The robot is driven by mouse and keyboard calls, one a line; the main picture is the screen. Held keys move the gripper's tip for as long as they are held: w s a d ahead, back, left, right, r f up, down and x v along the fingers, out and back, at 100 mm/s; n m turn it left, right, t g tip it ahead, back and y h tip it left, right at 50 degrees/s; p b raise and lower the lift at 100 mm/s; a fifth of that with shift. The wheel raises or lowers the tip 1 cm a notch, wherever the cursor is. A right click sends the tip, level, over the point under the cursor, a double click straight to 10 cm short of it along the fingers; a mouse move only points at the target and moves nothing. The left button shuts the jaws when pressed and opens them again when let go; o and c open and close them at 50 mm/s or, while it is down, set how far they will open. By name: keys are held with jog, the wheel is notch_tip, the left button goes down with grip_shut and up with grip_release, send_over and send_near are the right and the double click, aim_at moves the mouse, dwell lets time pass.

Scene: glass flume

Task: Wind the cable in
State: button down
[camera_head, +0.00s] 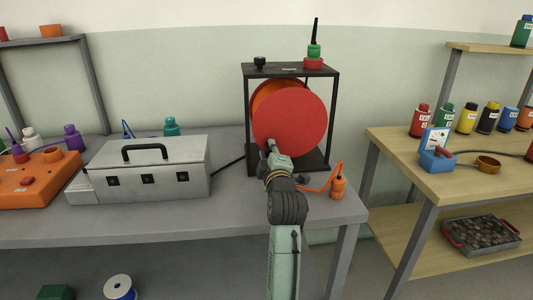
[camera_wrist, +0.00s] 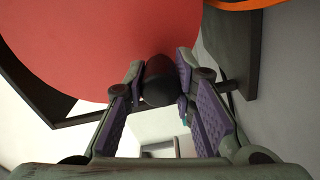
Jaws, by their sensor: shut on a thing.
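A large red reel (camera_head: 290,122) stands upright in a black frame (camera_head: 332,120) on the grey bench, with an orange edge behind its disc. The red disc (camera_wrist: 90,40) fills the upper left of the wrist view. My gripper (camera_head: 271,150) is at the disc's lower left. In the wrist view my gripper (camera_wrist: 161,72) is shut on a dark, rounded crank handle (camera_wrist: 160,90) in front of the disc. The orange cable (camera_head: 316,188) runs along the bench right of my gripper to an orange bottle-like end piece (camera_head: 338,184). My arm hides part of the frame's base.
A grey metal case (camera_head: 150,170) stands left of the reel, with a dark cord behind it. An orange block (camera_head: 35,180) with bottles is farther left. A wooden table (camera_head: 450,180) with several bottles is at the right, beyond a gap.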

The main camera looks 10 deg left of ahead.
aim_at(303, 148)
jog(key=f+n+b, duration=0.1)
jog(key=d+f+n+b, duration=0.1)
jog(key=n, duration=0.1)
jog(key=shift+w+d+f, duration=0.1)
jog(key=shift+w+d, duration=0.2)
jog(key=shift+w+d+f+n+b, duration=0.15)
jog(key=shift+d+f+n+b, duration=0.3)
jog(key=shift+n+b, duration=0.6)
jog(key=d+n+b, duration=0.1)
jog(key=n+b, duration=0.1)
jog(key=d+n+b, duration=0.1)
jog(key=b, duration=0.1)
jog(key=shift+w+d+f, duration=0.3)
jog(key=shift+w, duration=0.1)
jog(key=d+n+b, duration=0.1)
jog(key=n, duration=0.1)
jog(key=d+n+b, duration=0.1)
jog(key=n+b, duration=0.1)
jog(key=shift+w+d, duration=0.25)
jog(key=shift+w, duration=0.15)
jog(key=shift+w+d+r+n+b, duration=0.15)
jog(key=shift+d+n+b, duration=0.2)
jog(key=shift+n+b, duration=0.15)
jog(key=shift+w+d+r+n+b, duration=0.1)
jog(key=shift+d+r+n+b, duration=0.05)
jog(key=shift+d+n+b, duration=0.3)
jog(key=shift+w+d+r+n+b, duration=0.15)
jog(key=shift+d+r+n+b, duration=0.2)
jog(key=shift+n+b, duration=0.25)
